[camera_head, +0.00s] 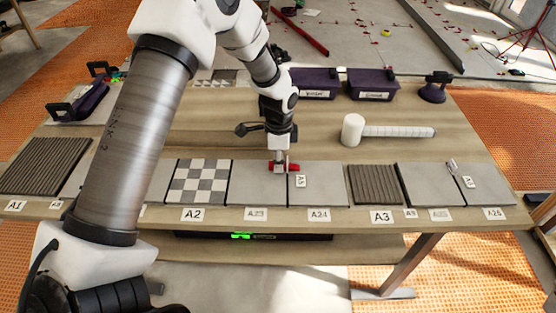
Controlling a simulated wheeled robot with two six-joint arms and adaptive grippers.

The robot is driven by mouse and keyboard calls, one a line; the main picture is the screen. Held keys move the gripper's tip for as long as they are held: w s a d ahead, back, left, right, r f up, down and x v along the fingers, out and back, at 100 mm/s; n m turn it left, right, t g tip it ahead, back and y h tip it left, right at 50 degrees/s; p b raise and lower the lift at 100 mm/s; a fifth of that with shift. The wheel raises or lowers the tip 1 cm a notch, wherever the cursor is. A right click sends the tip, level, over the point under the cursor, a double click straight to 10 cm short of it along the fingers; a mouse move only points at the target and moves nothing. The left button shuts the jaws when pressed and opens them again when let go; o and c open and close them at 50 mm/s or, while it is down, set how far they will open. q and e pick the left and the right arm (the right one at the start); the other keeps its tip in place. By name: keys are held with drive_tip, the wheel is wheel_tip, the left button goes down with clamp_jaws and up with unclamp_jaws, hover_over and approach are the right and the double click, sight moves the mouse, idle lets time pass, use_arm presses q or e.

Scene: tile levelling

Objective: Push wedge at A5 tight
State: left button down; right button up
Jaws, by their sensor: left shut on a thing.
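My left gripper (279,157) points down at the seam between the grey tiles marked A23 (255,187) and A24 (325,188). It is shut on a red wedge (293,168) at the back part of that seam. A small white label that seems to read A5 (300,181) lies on the A24 tile just right of the seam. The fingertips are small and partly hide the wedge and any clip at the seam. I cannot tell how far the wedge sits in. My right gripper is not in view.
A white mallet (353,131) lies behind the tiles at the right. Purple boxes (373,84) and a dark suction cup (435,88) stand at the table's back. Another clip (453,167) stands at the right seam.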

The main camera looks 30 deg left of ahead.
use_arm(q)
drive_tip(key=c, duration=0.9)
unclamp_jaws()
drive_tip(key=shift+c, duration=0.2)
